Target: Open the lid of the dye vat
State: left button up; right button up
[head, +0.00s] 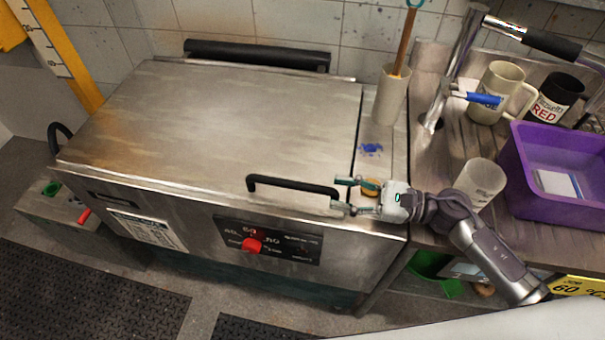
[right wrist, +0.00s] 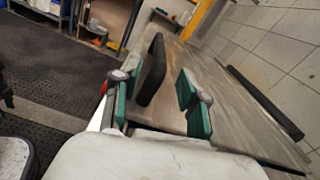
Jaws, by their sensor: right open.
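The dye vat (head: 185,225) is a boxy steel tank with a red knob on its front panel. Its flat, stained metal lid (head: 220,115) lies shut on top. A black bar handle (head: 290,186) runs along the lid's front edge, toward the right. My right gripper (head: 338,195) is open and empty at the handle's right end. In the right wrist view, the black handle (right wrist: 152,68) shows ahead between the two green-padded fingers (right wrist: 157,98), nearer the left one. I cannot tell whether a finger touches it. My left gripper is in neither view.
A beaker (head: 390,95) with a wooden-handled tool stands by the vat's back right corner. To the right are a sink tap (head: 450,85), mugs (head: 497,92), a cup (head: 480,182) and a purple tub (head: 550,205). Wall tiles stand close behind the vat.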

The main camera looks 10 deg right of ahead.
aim_at(312, 186)
jog(key=p+x, duration=0.2)
jog(key=x, duration=0.4)
jog(key=shift+s+r+p, duration=0.15)
jog(key=shift+r+p, duration=0.05)
jog(key=shift+p, duration=0.1)
jog(key=shift+a+f, duration=0.1)
jog(key=shift+a, duration=0.3)
grip_shut()
